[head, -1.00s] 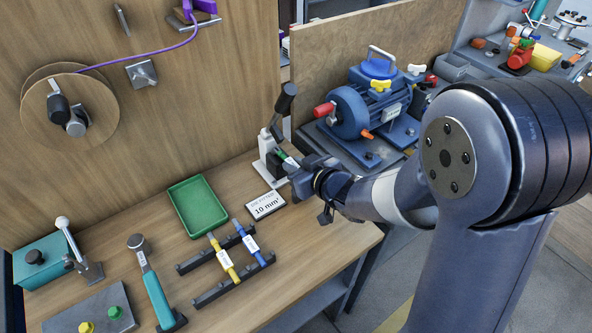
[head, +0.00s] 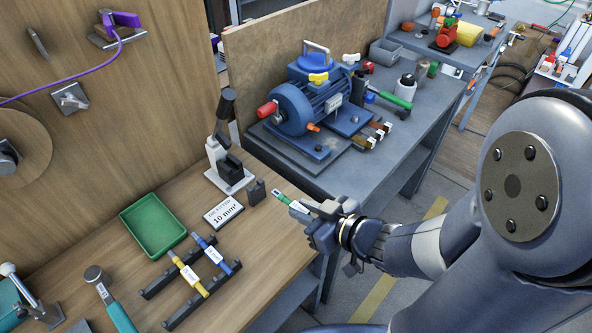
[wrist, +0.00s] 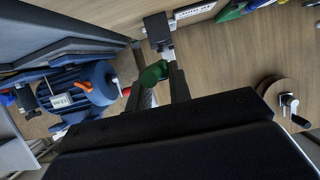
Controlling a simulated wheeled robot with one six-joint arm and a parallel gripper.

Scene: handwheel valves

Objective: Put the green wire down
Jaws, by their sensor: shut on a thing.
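The green wire (head: 283,198) is a short piece with a metal tip at its end. My gripper (head: 298,208) is shut on it and holds it in the air, near the bench's right edge, right of the lever press. The wrist view shows the green wire (wrist: 153,74) between my two fingers. A yellow wire (head: 188,273) and a blue wire (head: 208,251) lie across a pair of black rails (head: 163,283) on the bench. The far end of the green wire is hidden by my gripper.
A green tray (head: 152,226), a "10 mm²" sign (head: 223,212), a small black block (head: 257,192) and the lever press (head: 225,165) stand on the bench. A blue motor (head: 305,105) sits on the grey bench behind. Bare wood lies right of the rails.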

